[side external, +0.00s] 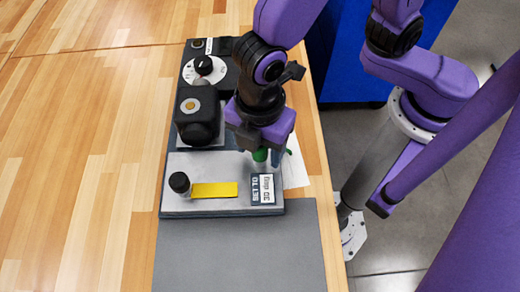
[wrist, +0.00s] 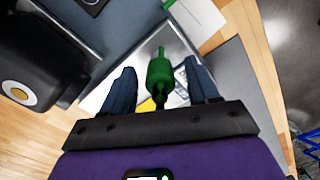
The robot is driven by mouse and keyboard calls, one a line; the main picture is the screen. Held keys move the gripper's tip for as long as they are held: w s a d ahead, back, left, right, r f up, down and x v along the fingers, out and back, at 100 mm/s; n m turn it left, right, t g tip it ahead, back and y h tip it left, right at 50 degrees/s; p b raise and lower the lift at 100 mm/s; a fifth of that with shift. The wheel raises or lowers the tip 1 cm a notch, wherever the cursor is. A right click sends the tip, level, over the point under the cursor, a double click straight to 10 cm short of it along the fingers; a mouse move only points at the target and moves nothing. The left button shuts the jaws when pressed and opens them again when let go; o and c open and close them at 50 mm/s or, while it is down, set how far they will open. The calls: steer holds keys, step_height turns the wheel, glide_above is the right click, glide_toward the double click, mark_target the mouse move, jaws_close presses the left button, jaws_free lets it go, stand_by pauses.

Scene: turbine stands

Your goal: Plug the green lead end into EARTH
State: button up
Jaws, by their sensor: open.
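The green lead end (wrist: 159,74) stands out between the two fingers of my gripper (wrist: 160,70) in the wrist view, with a gap on each side of it. My gripper (side external: 262,158) is open, low over the right part of the grey panel. In the side view only a bit of green (side external: 261,155) shows at the fingers. I cannot tell from these views whether the lead end is seated in anything. No socket marked EARTH can be read; that part of the panel may be hidden by my gripper.
The grey panel (side external: 218,207) carries a black knob (side external: 180,183), a yellow strip (side external: 214,190) and a "SET TO" label (side external: 263,189). Behind are a black block with a round brass-coloured top (side external: 192,106) and a dial (side external: 203,66). A grey mat (side external: 240,250) in front is clear.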

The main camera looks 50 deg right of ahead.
jaws_close()
steer(key=shift+r, duration=0.65)
steer(key=shift+r, duration=1.5)
steer(key=shift+w, duration=0.1)
steer(key=w+d, duration=0.7)
steer(key=w, duration=0.2)
steer(key=shift+s+f, duration=0.15)
steer(key=shift+f, duration=0.85)
steer(key=shift+s+f, duration=0.1)
steer(key=shift+f, duration=0.85)
